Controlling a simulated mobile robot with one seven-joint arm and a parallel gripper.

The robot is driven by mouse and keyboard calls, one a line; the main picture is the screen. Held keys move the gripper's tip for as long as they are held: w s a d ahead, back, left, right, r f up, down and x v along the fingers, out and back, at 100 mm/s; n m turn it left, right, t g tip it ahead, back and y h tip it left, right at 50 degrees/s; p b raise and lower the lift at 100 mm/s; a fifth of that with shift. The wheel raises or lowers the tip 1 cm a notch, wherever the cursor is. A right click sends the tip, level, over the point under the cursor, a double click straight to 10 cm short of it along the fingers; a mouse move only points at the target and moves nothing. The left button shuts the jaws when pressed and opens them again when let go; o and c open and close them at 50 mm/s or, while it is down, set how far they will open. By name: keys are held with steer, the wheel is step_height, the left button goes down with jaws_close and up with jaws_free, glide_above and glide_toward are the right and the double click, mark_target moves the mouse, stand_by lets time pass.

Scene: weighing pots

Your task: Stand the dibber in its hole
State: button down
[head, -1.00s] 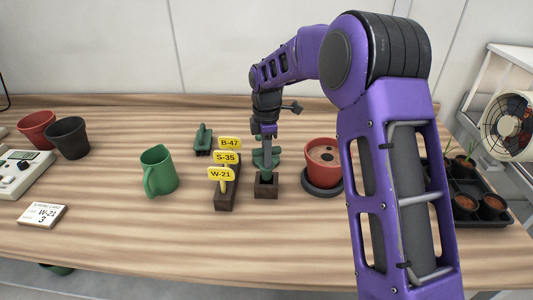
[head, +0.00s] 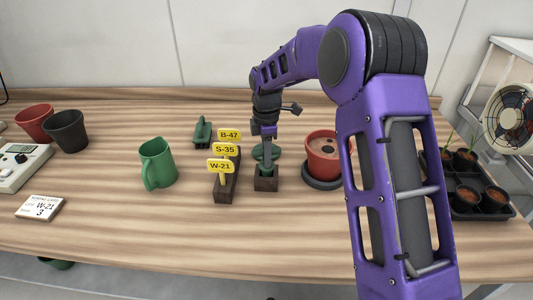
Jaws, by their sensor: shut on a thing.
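My gripper (head: 268,157) points straight down over a small dark block (head: 266,184) right of the middle of the table. It is shut on the dibber, which is mostly hidden by the fingers. A bit of green (head: 266,171) shows between the fingertips and the top of the block, and I take it for part of the dibber. The block's hole is hidden under it. At this size I cannot tell how deep the dibber sits in the hole.
A tag rack (head: 225,188) with yellow tags stands close left of the block. A red pot (head: 323,145) on a dark saucer (head: 320,183) stands close right. A green mug (head: 160,166) is further left. A green object (head: 270,151) lies behind the gripper.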

steer(key=shift+f, duration=0.6)
jaws_free()
stand_by(0.4)
steer(key=shift+r, duration=0.15)
steer(key=shift+r+p, duration=2.8)
steer(key=shift+r, duration=0.9)
steer(key=shift+r, duration=0.1)
steer(key=shift+r+p, duration=1.7)
steer(key=shift+r, duration=0.2)
